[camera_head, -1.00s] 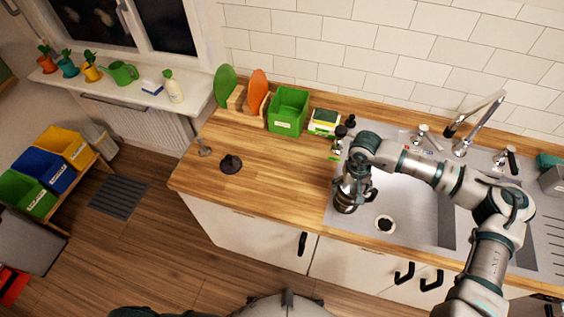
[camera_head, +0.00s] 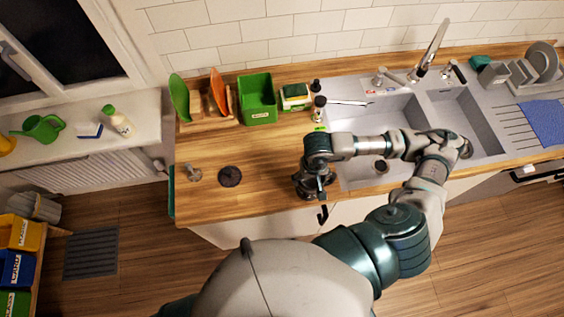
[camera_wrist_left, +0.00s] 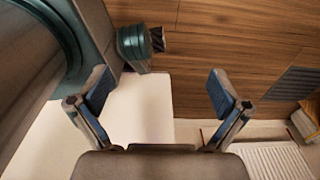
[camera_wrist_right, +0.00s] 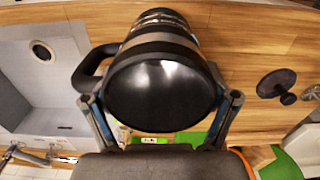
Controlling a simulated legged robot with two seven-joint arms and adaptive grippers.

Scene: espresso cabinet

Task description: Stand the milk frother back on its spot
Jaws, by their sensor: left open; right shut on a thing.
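The milk frother (camera_wrist_right: 160,90) is a dark, steel-banded jug with a black side handle, filling the middle of the right wrist view. My right gripper (camera_head: 314,186) is shut on it, with one finger on each side. In the head view the gripper and arm mostly hide the frother, over the counter just left of the sink. A dark round disc (camera_head: 229,176) with a small knob lies on the counter to the left, apart from the frother; it also shows in the right wrist view (camera_wrist_right: 277,83). My left gripper (camera_wrist_left: 160,88) is open and empty, above the floor.
A small metal piece (camera_head: 194,174) stands left of the disc. A green bin (camera_head: 257,99), a sponge holder (camera_head: 295,97) and a dark bottle (camera_head: 319,108) line the back. The sink (camera_head: 470,124) is at right. The wooden counter (camera_head: 262,150) between disc and frother is clear.

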